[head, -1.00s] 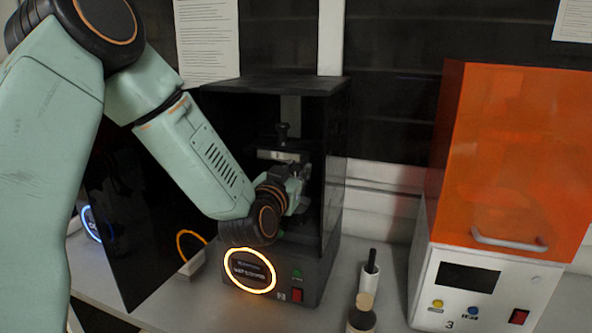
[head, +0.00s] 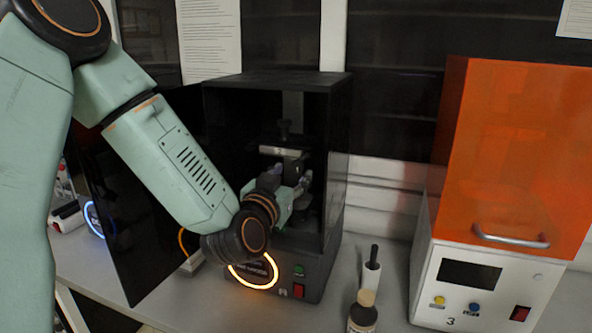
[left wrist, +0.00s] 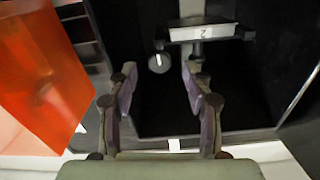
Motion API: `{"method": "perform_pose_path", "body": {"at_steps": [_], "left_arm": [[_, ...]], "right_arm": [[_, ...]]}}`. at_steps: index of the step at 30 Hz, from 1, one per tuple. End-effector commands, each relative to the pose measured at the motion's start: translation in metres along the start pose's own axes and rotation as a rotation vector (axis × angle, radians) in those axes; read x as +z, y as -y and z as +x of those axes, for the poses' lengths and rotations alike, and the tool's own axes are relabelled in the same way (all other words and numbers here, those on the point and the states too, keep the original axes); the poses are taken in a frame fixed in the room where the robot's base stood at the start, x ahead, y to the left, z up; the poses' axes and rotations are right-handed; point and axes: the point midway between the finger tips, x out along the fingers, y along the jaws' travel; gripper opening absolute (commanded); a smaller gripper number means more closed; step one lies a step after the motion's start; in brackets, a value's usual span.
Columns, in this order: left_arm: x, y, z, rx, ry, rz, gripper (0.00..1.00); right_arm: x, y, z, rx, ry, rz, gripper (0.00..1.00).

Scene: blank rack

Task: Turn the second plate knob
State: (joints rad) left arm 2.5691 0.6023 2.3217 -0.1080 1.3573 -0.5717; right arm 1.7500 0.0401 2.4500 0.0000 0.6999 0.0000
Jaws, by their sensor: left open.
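The second machine (head: 340,150) is a black box marked 2 with its front open. In it a pale bar (head: 285,151) crosses a dark upright part. In the left wrist view a light plate (left wrist: 203,32) marked 2 is at the top. A small round grey knob (left wrist: 159,62) with a white mark is just below and left of that plate. My left gripper (head: 300,185) reaches into the front of the box and is open. In the left wrist view its fingertips (left wrist: 160,76) stand on either side of the knob, with gaps; contact does not show. My right gripper is not in view.
The black door (head: 125,235) is swung open at the left, behind my left arm. An orange-hooded white machine (head: 465,275) marked 3 stands at the right. A small bottle (head: 362,315) and a white cylinder with a dark stem (head: 371,275) stand between the machines.

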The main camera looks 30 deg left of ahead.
Motion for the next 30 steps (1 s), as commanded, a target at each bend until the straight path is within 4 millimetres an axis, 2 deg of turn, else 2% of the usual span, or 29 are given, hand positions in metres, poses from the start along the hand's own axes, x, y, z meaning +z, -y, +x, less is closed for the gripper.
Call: {"method": "perform_pose_path", "body": {"at_steps": [3, 8, 26, 28, 30], "left_arm": [[0.000, 0.000, -0.015, 0.000, 0.000, -0.003, 0.50], [0.000, 0.000, -0.024, 0.000, 0.000, 0.000, 0.50], [0.001, -0.001, -0.025, 0.003, 0.003, -0.019, 0.50], [0.008, -0.005, -0.025, 0.024, 0.039, -0.074, 0.50], [0.025, -0.015, -0.028, 0.059, 0.118, -0.163, 0.50]], "right_arm": [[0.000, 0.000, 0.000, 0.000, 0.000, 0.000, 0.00], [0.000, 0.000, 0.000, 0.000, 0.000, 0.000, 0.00], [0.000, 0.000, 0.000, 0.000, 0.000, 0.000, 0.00], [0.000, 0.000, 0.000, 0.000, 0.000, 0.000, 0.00], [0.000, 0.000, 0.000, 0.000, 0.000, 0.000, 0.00]]}}
